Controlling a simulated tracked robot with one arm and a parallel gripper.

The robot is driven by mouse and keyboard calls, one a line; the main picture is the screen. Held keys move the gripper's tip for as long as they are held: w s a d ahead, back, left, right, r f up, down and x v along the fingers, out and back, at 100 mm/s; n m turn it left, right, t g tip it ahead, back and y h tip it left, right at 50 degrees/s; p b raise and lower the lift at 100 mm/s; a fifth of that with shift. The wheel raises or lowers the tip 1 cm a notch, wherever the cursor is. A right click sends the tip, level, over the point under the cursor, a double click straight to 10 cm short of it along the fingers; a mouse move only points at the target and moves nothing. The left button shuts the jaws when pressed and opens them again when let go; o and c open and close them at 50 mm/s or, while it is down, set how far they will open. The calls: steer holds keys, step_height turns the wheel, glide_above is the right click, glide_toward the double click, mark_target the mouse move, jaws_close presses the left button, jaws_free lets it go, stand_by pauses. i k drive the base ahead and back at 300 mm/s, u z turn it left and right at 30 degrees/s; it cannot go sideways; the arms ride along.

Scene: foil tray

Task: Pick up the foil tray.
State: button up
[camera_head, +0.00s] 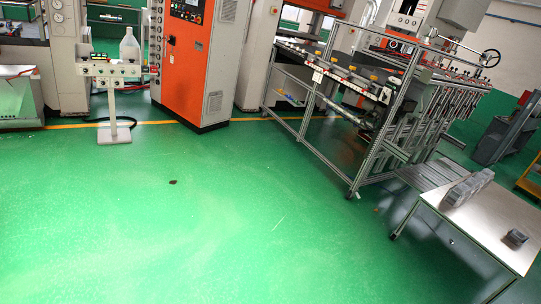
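A small grey, shiny tray-like item (517,237) sits alone near the right edge of a low table (490,222) at the lower right. It looks like a foil tray, but it is too small to be sure. A row of similar clear-grey items (467,188) stands close together at the table's far left part. My gripper is not in view, and nothing held by it shows.
An aluminium-framed machine (385,110) stands behind the table. An orange cabinet (203,65) and a white control stand (115,100) are at the back left. The green floor (220,220) is wide and clear, apart from a small dark spot.

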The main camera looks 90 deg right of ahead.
mark_target(518, 238)
steer(key=z, duration=1.9)
steer(key=i, duration=0.15)
steer(key=z, duration=2.8)
steer(key=i, duration=0.55)
steer(key=u, duration=0.3)
steer(key=k, duration=0.55)
steer(key=z, duration=0.05)
